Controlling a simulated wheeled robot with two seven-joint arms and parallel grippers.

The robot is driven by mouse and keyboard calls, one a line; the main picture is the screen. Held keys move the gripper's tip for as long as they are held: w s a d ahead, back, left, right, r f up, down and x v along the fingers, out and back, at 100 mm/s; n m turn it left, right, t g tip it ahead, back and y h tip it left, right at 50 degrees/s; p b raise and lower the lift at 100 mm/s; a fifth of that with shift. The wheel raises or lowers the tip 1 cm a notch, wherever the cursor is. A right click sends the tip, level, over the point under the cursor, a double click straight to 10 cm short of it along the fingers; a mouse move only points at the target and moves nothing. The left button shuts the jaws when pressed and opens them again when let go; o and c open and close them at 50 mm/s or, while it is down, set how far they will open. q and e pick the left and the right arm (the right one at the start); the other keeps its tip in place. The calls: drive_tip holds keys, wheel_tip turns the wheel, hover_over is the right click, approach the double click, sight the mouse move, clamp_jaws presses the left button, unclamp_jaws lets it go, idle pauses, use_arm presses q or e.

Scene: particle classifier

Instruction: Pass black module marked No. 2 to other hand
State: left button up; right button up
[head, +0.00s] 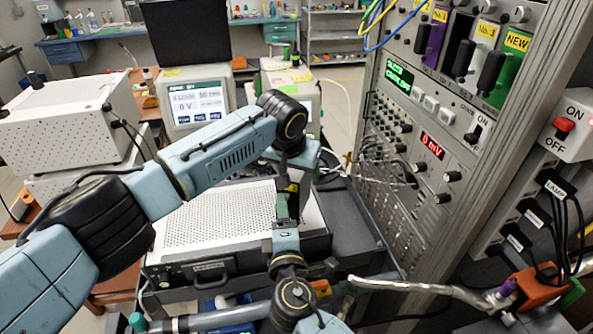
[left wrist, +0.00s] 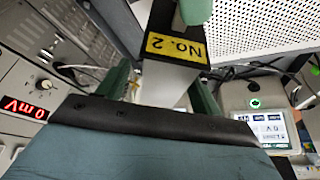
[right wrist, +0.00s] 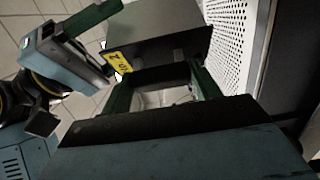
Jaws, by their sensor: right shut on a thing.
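The black module marked No. 2 (left wrist: 163,18) has a yellow label and a pale end. My right gripper (head: 288,208) is shut on it and holds it above the perforated box; the right wrist view shows the module (right wrist: 160,48) between its green fingers. My left gripper (head: 298,168) has come down from above to the module's labelled end. In the left wrist view its green fingers stand on either side of the pale end, with a gap at the left finger, so it looks open. A green right fingertip (left wrist: 196,10) shows at the top there. In the head view the module is mostly hidden.
A perforated white-topped instrument (head: 205,225) lies below the grippers. The rack (head: 430,130) with purple, white and green modules stands on the right. A screen instrument (head: 192,100) stands behind my left arm. Cables (head: 345,165) hang beside the rack.

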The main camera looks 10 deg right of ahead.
use_arm(q)
drive_tip(key=c, duration=1.2)
use_arm(e)
drive_tip(key=o, duration=1.5)
